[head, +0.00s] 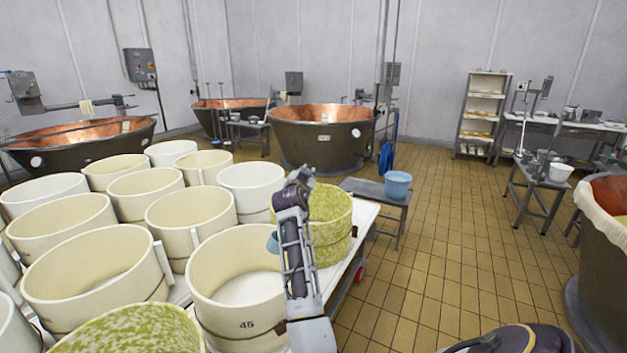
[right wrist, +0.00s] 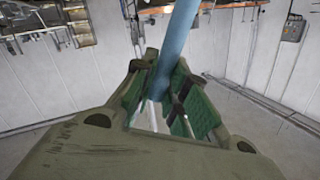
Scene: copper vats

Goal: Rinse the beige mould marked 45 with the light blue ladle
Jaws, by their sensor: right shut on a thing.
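The beige mould marked 45 (head: 247,308) stands upright at the front right of the mould group, its open top and pale inner floor showing. My right gripper (head: 300,178) is raised above and right of it in the head view, partly hidden by my own arm. In the right wrist view its green-padded fingers (right wrist: 165,98) are shut on the light blue ladle's handle (right wrist: 177,48). The ladle's blue bowl (head: 272,240) shows left of my arm, by the mould's far right rim; its height over the rim is unclear. My left gripper is out of view.
A green-speckled mould (head: 328,215) stands just behind my right arm. Another speckled mould (head: 130,332) is at the front left. A light blue bucket (head: 398,185) sits on a small grey table (head: 362,189).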

